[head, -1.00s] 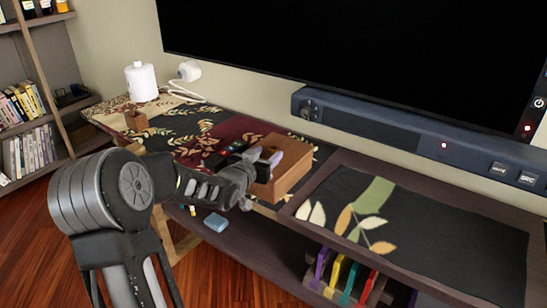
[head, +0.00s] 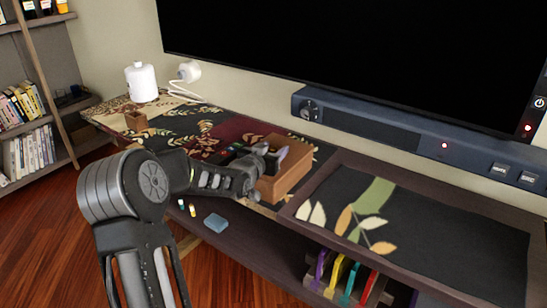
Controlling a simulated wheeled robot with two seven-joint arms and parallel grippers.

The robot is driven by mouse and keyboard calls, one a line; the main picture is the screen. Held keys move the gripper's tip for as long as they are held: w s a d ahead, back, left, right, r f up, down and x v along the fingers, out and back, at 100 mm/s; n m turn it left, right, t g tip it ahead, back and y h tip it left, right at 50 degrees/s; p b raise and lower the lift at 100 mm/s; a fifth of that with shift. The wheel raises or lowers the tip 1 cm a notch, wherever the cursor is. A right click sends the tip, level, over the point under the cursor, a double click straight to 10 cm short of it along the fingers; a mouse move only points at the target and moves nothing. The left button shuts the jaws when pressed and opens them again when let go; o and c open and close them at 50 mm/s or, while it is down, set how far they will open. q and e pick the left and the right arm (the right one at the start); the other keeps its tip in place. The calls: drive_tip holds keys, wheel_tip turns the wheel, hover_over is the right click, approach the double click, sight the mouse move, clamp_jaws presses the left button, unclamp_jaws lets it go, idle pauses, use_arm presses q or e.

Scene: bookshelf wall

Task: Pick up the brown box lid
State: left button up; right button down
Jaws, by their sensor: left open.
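A brown wooden box (head: 284,186) stands on the patterned top of the low cabinet, below the soundbar. I cannot make out a separate lid seam; the upper part of the box is partly hidden by my left gripper. My left gripper (head: 272,157) is open, with its fingers over the left and middle part of the box's top. I cannot tell whether the fingers touch it. My right gripper is not in view.
A dark soundbar (head: 380,127) runs behind. A raised panel with leaves (head: 440,235) lies to the right. Colored upright items (head: 345,277) stand below.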

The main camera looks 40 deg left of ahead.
use_arm(q)
clamp_jaws()
idle(0.6)
idle(0.3)
